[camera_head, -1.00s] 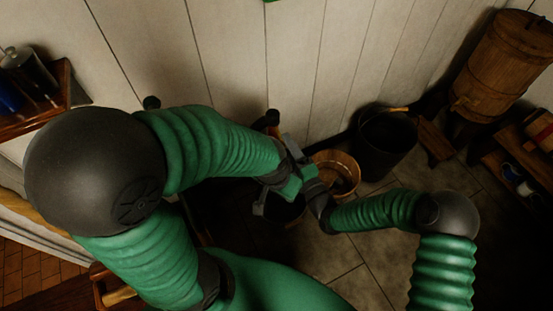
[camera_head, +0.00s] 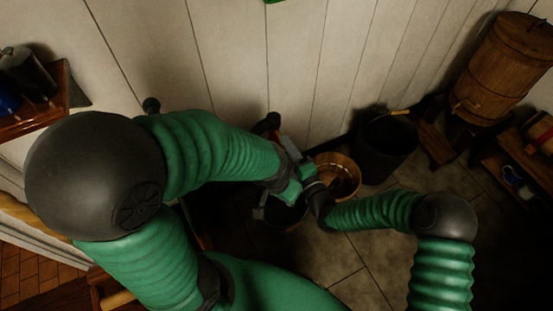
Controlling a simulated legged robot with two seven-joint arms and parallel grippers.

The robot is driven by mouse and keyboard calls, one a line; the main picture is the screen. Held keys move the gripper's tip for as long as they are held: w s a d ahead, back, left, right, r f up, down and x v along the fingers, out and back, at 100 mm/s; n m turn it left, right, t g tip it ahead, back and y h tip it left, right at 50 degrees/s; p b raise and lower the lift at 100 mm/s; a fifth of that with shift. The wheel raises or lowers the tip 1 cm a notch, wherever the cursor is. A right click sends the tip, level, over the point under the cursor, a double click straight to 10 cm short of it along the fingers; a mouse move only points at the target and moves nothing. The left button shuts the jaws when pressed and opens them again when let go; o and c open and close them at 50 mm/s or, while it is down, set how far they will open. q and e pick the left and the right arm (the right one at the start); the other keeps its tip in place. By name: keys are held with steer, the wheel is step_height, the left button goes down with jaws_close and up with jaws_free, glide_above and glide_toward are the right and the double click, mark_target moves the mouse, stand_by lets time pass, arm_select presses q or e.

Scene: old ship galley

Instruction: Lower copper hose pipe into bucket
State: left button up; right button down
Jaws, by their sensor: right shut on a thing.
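A round brown wooden bucket (camera_head: 345,165) stands on the tiled floor by the wall. A curved coppery shape shows inside it, but I cannot tell if it is the pipe. My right gripper (camera_head: 292,190) is at the bucket's left side, overlapping my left gripper (camera_head: 280,168) in the picture. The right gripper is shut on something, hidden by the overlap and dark. The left gripper's fingers are too hidden to read. I cannot make out the copper hose pipe clearly.
A larger black bucket (camera_head: 388,150) with a wooden handle grip stands right of the wooden one. A wooden barrel (camera_head: 505,60) stands on a stand at the far right. A shelf with bottles (camera_head: 35,75) is at upper left. Floor tiles (camera_head: 335,250) below the bucket are clear.

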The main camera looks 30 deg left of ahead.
steer(key=shift+r, duration=0.1)
step_height(320, 180, down, 35)
steer(key=b, duration=2.8)
steer(key=shift+s+r, duration=0.2)
steer(key=c, duration=1.3)
jaws_free()
steer(key=o, duration=0.5)
steer(key=shift+w+r, duration=0.1)
